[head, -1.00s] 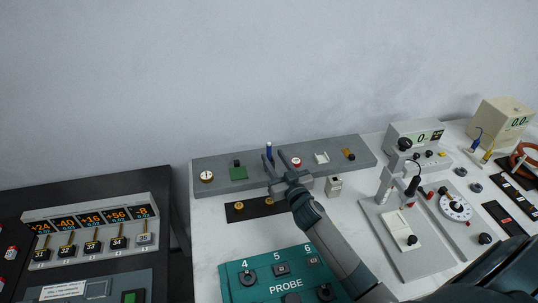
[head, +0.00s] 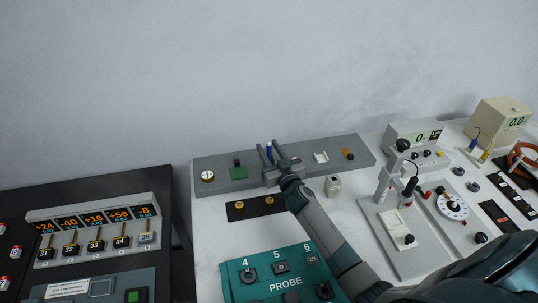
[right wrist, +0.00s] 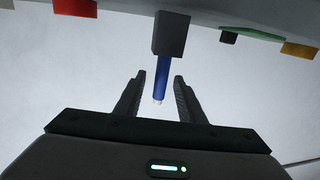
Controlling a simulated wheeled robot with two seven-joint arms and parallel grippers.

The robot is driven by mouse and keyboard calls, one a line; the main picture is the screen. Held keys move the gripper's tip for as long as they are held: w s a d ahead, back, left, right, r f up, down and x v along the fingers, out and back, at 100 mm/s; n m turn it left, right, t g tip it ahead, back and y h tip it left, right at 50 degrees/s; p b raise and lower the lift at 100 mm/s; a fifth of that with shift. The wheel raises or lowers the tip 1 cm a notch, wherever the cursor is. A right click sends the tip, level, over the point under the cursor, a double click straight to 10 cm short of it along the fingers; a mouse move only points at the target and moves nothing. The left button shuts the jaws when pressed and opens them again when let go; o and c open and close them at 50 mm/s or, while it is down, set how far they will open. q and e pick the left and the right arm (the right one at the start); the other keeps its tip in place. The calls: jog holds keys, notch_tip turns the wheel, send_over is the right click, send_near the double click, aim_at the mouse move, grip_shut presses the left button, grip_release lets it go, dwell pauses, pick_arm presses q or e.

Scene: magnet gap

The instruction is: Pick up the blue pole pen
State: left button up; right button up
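The blue pole pen (right wrist: 161,80) stands out of a dark grey block-shaped holder (right wrist: 171,33) in the right wrist view. In the head view only a small blue part of the pen (head: 269,151) shows, on the grey rail at the back of the white table. My right gripper (right wrist: 159,75) is open, with its fingers on either side of the pen and a visible gap on both sides. In the head view this gripper (head: 268,145) is over the rail and hides the holder. My left gripper is not in view.
The grey rail (head: 222,162) also carries a round dial (head: 207,176), a green pad (head: 238,172) and a white piece (head: 321,157). A teal probe box (head: 262,276) is in front. A grey stand (head: 408,258) is at the right. The table between is partly clear.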

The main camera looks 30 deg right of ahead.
aim_at(270, 143)
dwell(0.4)
grip_shut()
jog(key=shift+r, duration=0.15)
jog(key=shift+r+p, duration=0.8)
jog(key=shift+p, duration=0.15)
notch_tip(270, 143, up, 3)
jog(key=p, duration=0.3)
jog(key=shift+s+d, duration=0.1)
jog(key=s+d+r+p, duration=0.5)
jog(key=d+r+p, duration=0.1)
jog(key=d, duration=0.3)
jog(key=shift+s+d+p, duration=0.4)
jog(key=shift+p, duration=0.15)
